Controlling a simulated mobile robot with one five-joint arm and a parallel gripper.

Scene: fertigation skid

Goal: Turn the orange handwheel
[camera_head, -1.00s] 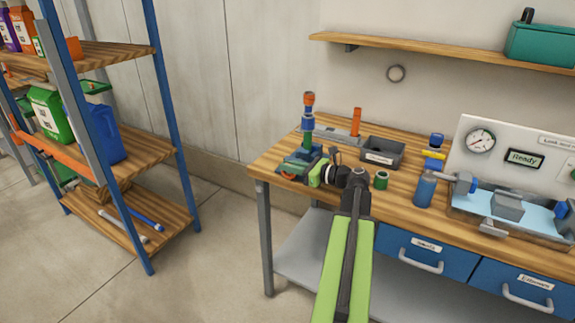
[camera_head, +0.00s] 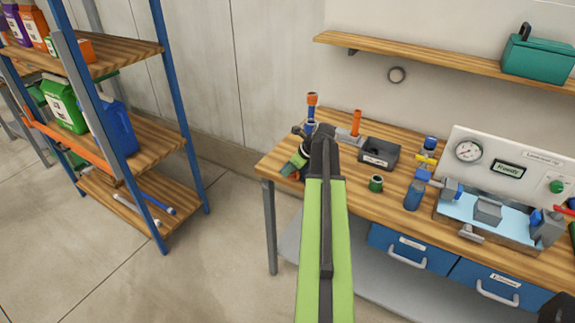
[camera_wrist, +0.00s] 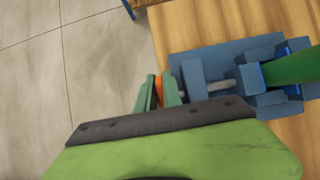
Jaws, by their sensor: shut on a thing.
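The orange handwheel (camera_wrist: 158,87) shows edge-on as a thin orange sliver in the wrist view. My gripper (camera_wrist: 159,98) is shut on it, with one green finger on each side. The handwheel is at the end of a blue-grey vise (camera_wrist: 194,80), whose jaws stand around a green upright part (camera_wrist: 292,68). In the head view my gripper (camera_head: 292,168) is at the left end of the wooden bench (camera_head: 268,168). There my arm hides most of the vise. The blue and orange top of the upright part (camera_head: 312,104) shows above my arm.
A grey bin (camera_head: 380,153), a green cup (camera_head: 376,184) and a blue bottle (camera_head: 415,193) stand right of my arm. A gauge panel (camera_head: 500,162) with a blue tray is further right. A shelf rack (camera_head: 160,90) stands left. The floor between is clear.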

